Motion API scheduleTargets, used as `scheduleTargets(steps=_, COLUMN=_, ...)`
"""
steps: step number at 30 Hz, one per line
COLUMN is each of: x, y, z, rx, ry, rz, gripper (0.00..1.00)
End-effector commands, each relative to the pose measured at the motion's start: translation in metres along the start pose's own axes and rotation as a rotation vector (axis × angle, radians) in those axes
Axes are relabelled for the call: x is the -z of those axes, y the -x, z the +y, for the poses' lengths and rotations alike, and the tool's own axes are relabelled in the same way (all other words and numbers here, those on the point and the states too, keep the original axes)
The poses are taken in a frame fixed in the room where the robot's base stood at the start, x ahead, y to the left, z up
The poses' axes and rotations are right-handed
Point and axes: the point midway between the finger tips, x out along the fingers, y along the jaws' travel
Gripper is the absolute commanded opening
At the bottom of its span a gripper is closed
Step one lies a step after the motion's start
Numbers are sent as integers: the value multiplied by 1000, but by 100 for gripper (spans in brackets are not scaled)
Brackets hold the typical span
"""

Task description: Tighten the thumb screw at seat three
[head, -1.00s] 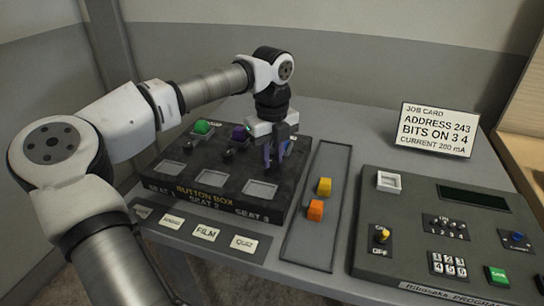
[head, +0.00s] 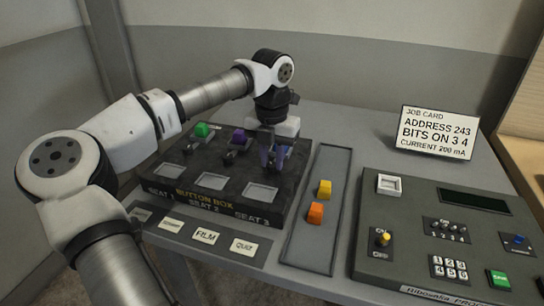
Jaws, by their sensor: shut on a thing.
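The black button box (head: 183,201) stands on the grey table, marked seat 1, seat 2 and seat 3 along its front. A green button (head: 201,131) and a purple button (head: 238,136) sit at its back edge. My gripper (head: 272,163) points down over the back of the seat 3 column, behind the empty square recess (head: 261,193). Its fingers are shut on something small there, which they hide. By its place this is the thumb screw at seat three, but I cannot see the screw itself. Small dark screws (head: 230,155) show near the other seats.
A console (head: 400,215) with switches and keypad fills the right. A job card (head: 437,133) stands behind it. Label cards (head: 205,236) lie along the front.

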Motion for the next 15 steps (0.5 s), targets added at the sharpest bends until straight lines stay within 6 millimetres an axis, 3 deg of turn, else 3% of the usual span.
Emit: scheduleTargets(steps=15, x=-2, y=4, z=0, rx=-3, ry=-471, rz=-8, gripper=0)
